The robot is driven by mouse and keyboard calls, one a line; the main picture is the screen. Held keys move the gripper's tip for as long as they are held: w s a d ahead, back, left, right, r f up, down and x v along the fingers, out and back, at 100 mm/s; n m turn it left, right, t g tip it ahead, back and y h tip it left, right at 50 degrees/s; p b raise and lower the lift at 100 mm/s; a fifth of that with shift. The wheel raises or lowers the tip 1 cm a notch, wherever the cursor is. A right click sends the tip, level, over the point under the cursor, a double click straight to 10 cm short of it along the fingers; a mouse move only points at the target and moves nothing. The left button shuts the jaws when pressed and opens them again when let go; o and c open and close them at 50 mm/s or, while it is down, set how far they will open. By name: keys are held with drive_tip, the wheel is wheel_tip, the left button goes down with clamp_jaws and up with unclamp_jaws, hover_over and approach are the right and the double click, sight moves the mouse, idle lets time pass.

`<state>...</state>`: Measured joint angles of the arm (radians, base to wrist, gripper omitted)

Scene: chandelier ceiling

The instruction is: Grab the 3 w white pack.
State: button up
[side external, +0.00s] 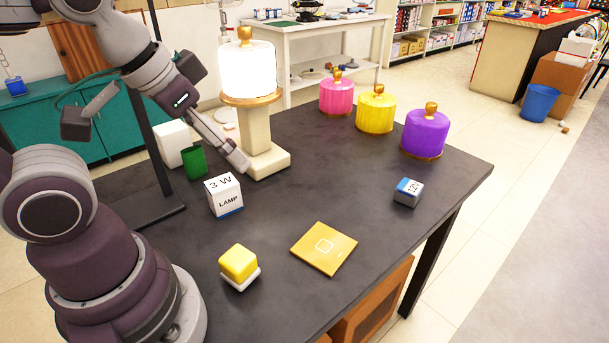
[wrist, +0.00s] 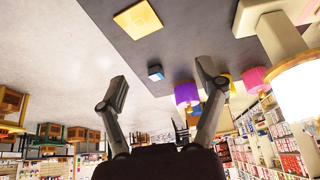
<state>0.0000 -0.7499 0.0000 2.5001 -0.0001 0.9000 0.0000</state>
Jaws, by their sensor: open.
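The white pack (side external: 224,200), marked "3 W LAMP" and with a blue bottom edge, stands upright on the dark table in the side view. It does not show in the wrist view. My gripper (side external: 240,163) is above the table, beyond the pack in the picture and beside the lit lamp's pale base (side external: 265,161). I cannot tell whether it touches the base. In the wrist view my gripper (wrist: 160,85) has its two fingers spread wide with nothing held between them.
A small blue-grey "12V" box (side external: 408,192), a flat yellow plate (side external: 324,248) and a yellow-and-white block (side external: 239,265) lie on the table (side external: 330,180). Pink (side external: 336,96), yellow (side external: 376,112) and purple (side external: 425,133) shades stand at the back. A green cup (side external: 194,161) is left of my gripper.

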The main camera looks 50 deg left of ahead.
drive_tip(key=shift+o, duration=1.2)
drive_tip(key=n+g, duration=0.5)
drive_tip(key=n, duration=1.2)
hover_over(221, 182)
wheel_tip(221, 182, down, 6)
drive_tip(key=f, duration=0.1)
drive_tip(key=shift+g, duration=0.3)
wheel_tip(221, 182, down, 10)
drive_tip(key=shift+f, duration=0.15)
drive_tip(key=c, duration=1.3)
